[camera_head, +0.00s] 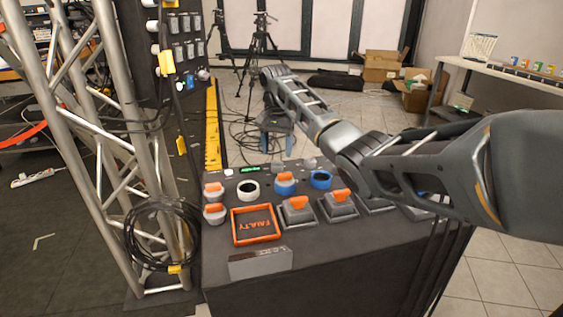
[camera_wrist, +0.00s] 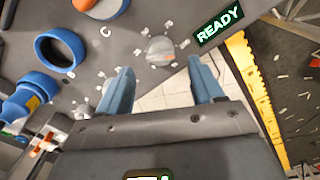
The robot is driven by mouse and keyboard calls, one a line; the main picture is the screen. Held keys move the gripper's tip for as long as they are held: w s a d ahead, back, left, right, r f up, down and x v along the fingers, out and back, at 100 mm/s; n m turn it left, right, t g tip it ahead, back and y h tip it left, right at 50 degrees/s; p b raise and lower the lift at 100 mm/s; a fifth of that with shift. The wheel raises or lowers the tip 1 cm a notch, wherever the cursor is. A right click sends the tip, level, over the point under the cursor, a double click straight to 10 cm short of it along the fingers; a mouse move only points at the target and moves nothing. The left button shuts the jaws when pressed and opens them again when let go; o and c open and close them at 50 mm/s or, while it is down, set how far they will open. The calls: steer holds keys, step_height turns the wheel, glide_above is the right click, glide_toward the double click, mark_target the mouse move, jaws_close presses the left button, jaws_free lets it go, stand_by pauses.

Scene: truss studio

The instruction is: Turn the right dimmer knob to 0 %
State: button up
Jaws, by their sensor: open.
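My gripper (camera_head: 276,143) hangs above the far edge of the dark console (camera_head: 330,262), and its blue fingers point down. In the wrist view my gripper (camera_wrist: 162,88) is open and empty. A round grey knob (camera_wrist: 160,49) with an orange mark and a ring of small labels lies ahead of the gap, apart from both fingers. A second labelled knob (camera_wrist: 82,111) is left of the left finger, partly hidden. In the head view a small grey knob (camera_head: 310,163) is at the console's back right. The labels are too blurred to read a setting.
A green READY display (camera_wrist: 220,27) is beside the first knob. A blue ring (camera_wrist: 60,50) stands on the panel; in the head view a white ring (camera_head: 248,188) and an orange FAULTY tray (camera_head: 255,240) share the console. Metal truss (camera_head: 115,150) stands left. Cables lie behind the console.

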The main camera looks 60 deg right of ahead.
mark_target(277, 166)
steer(key=shift+f, duration=2.75)
steer(key=shift+c, duration=0.2)
steer(key=c, duration=1)
